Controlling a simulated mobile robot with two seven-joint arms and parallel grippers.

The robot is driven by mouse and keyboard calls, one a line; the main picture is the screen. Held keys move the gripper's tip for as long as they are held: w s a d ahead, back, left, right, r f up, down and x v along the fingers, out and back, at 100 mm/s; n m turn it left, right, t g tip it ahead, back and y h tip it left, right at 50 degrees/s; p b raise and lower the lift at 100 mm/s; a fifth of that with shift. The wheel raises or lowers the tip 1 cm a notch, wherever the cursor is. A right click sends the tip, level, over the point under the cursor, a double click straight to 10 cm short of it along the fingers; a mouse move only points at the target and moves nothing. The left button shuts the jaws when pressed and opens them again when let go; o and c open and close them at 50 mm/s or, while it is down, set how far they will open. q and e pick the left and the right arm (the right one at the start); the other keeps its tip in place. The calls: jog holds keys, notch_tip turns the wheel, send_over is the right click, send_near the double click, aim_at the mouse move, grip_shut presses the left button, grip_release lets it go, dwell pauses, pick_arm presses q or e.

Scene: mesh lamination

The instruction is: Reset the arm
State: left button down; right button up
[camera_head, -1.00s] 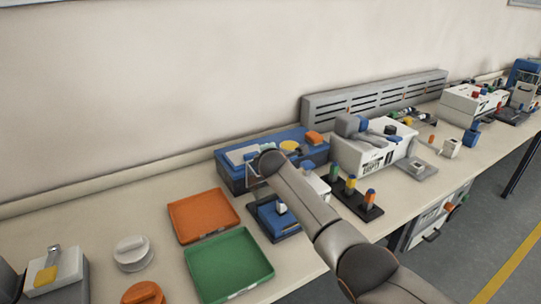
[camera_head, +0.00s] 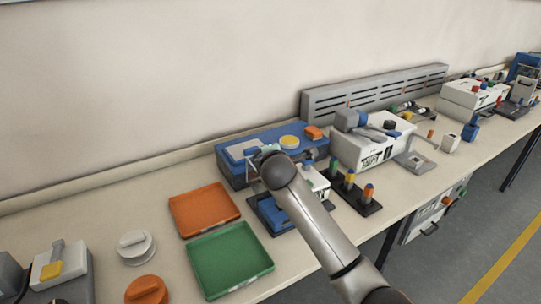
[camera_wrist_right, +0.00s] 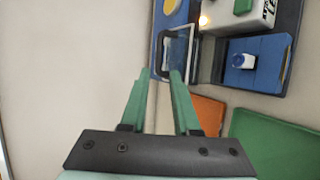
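My right arm comes in from the lower right in the head view, and its wrist covers its own gripper there. In the right wrist view my right gripper (camera_wrist_right: 160,75) has two green fingers with a clear gap between them. The fingertips are at the lower edge of a dark-rimmed frame (camera_wrist_right: 178,48); I cannot tell whether they touch it. In the head view the frame's edge (camera_head: 250,164) shows at the front of a blue box (camera_head: 230,176), mostly behind my wrist. My left gripper is not in view.
An orange tray (camera_head: 203,210) and a green tray (camera_head: 230,260) lie left of my arm. A small blue stand (camera_head: 272,214) and a black rack of coloured pegs (camera_head: 358,195) are close to it. A white machine (camera_head: 365,150) stands behind. The wall is at the back.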

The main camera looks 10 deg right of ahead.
jog(key=shift+s+r, duration=0.1)
jog(key=shift+s, duration=0.1)
jog(key=s+d+f+m+g+y, duration=0.1)
jog(key=s+d+f+m+g, duration=0.2)
jog(key=s+f, duration=0.65)
jog(key=s+d+f+m+g, duration=0.2)
jog(key=s+f+m, duration=0.4)
jog(key=s+f, duration=0.3)
jog(key=s+d+f+m+g, duration=0.1)
jog(key=s+d+m+g, duration=0.2)
jog(key=s, duration=1)
jog(key=s+d+f+m+g, duration=0.15)
jog(key=s+m, duration=0.35)
jog(key=s, duration=0.8)
jog(key=w+a+f+t+y, duration=0.2)
jog(key=w+a+f+t, duration=0.2)
jog(key=f, duration=0.6)
jog(key=shift+w+f+t+y, duration=0.3)
jog(key=shift+w+t, duration=0.1)
jog(key=shift+t, duration=0.55)
